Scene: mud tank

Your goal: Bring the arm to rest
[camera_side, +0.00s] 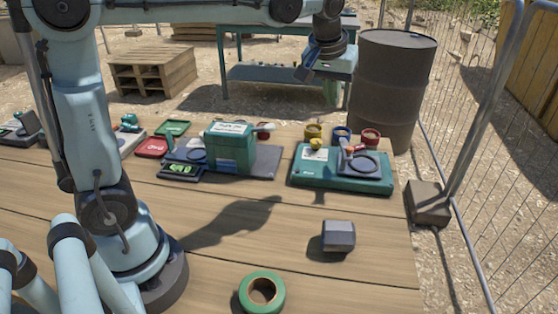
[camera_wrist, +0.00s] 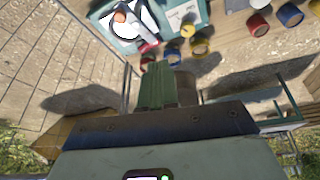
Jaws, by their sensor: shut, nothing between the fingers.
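My arm reaches across the top of the side view, with the wrist bent down at the right. My gripper (camera_side: 333,92) is high above the far edge of the wooden table, in front of the dark drum. In the wrist view, the fingers of my gripper (camera_wrist: 166,72) are together and hold nothing. They point toward the table and are clear of everything on it. The fingertips are small and hard to make out in the side view.
On the wooden table (camera_side: 225,285) are a green tape roll (camera_side: 247,299), a grey block (camera_side: 338,236), a teal scale-like device (camera_side: 318,180), a green box-shaped device (camera_side: 231,150) and several coloured cups (camera_side: 342,134). A drum (camera_side: 392,85) and a mesh fence (camera_side: 470,150) stand beyond.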

